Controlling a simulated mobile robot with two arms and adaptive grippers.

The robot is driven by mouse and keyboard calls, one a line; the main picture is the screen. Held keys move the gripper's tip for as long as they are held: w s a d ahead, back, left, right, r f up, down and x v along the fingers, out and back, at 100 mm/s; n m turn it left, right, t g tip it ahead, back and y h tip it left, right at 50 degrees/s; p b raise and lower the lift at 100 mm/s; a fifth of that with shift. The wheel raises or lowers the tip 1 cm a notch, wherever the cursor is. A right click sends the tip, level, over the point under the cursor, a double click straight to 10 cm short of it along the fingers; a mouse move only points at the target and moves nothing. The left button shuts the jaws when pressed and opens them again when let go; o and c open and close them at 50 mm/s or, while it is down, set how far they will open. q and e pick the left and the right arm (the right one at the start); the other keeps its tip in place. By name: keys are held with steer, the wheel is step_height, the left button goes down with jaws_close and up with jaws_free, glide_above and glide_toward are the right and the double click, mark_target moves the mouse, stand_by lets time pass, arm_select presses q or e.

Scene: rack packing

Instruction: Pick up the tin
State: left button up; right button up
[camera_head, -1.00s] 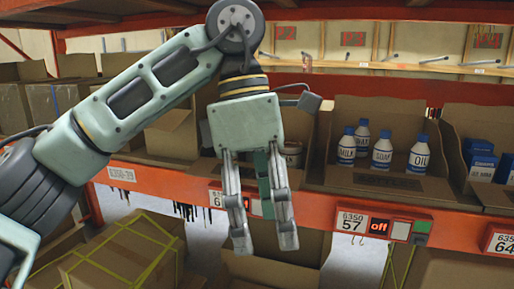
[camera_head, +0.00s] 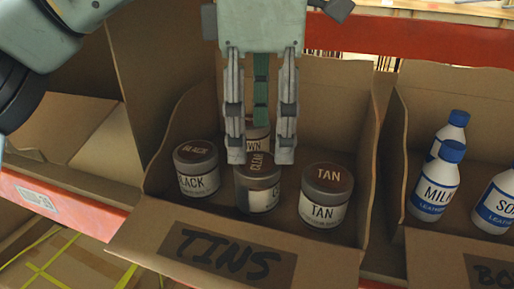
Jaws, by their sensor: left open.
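Several tins stand upright in an open cardboard box (camera_head: 318,262) marked "TINS". The "BLACK" tin (camera_head: 198,182) is at the left and the "TAN" tin (camera_head: 323,212) at the right. The "CLEAR" tin (camera_head: 257,195) stands between them, its top partly covered by my fingers. Another tin (camera_head: 257,140) is behind it, mostly hidden. My left gripper (camera_head: 260,158) points down into the box, open, with its fingertips over the "CLEAR" tin in the picture. I cannot tell whether they touch it. My right gripper is not in view.
A neighbouring box (camera_head: 432,240) at the right holds blue-capped white bottles (camera_head: 436,185). The TINS box's side walls stand close around the tins. An orange shelf beam (camera_head: 75,208) runs along the front. Strapped cartons (camera_head: 65,265) are below left.

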mark_target(258, 160)
arm_select(q)
steer(key=shift+s+f, duration=0.8)
steer(key=shift+f, duration=0.5)
steer(key=f, duration=0.1)
steer(key=f+p, duration=0.2)
steer(key=f, duration=0.1)
steer(key=shift+w+a+f, duration=0.1)
steer(key=shift+w+a, duration=0.05)
steer(key=shift+a, duration=0.1)
steer(key=shift+f, duration=0.2)
steer(key=shift+d+f, duration=0.1)
steer(key=shift+c, duration=0.2)
steer(key=c, duration=1.1)
steer(key=shift+c, duration=0.6)
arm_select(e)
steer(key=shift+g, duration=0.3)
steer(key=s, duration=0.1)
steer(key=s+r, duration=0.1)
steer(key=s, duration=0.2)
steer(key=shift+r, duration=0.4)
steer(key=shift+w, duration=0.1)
